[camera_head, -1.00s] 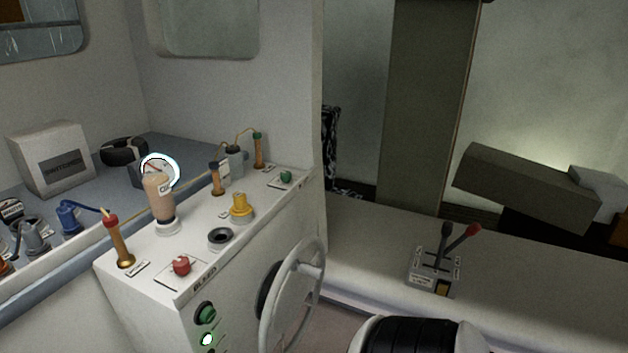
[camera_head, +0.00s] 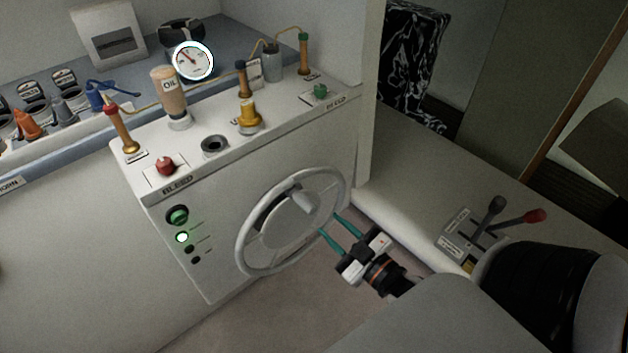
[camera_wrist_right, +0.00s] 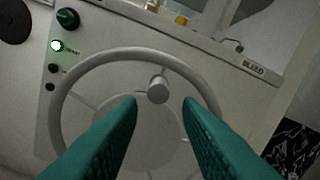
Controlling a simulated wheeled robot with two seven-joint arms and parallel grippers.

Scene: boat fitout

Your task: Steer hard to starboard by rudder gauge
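The grey steering wheel (camera_head: 243,244) stands on the front of the white console, with a knob (camera_head: 304,201) on it. The round white rudder gauge (camera_head: 193,61) with a glowing rim stands behind the console; its needle points to the upper left. My right gripper (camera_head: 332,225) is open with green fingers, in front of the wheel's right side. In the right wrist view the wheel (camera_wrist_right: 62,105) is ahead and its knob (camera_wrist_right: 158,90) shows between and beyond the apart fingertips (camera_wrist_right: 160,103), nothing between them. My left gripper is not in view.
The console top holds a red button (camera_head: 166,166), an oil bottle (camera_head: 170,97), a yellow fitting (camera_head: 249,117) and a green button (camera_head: 320,91). Throttle levers (camera_head: 490,216) stand at the right. A black padded cylinder (camera_head: 527,290) is at lower right. Floor is open below the wheel.

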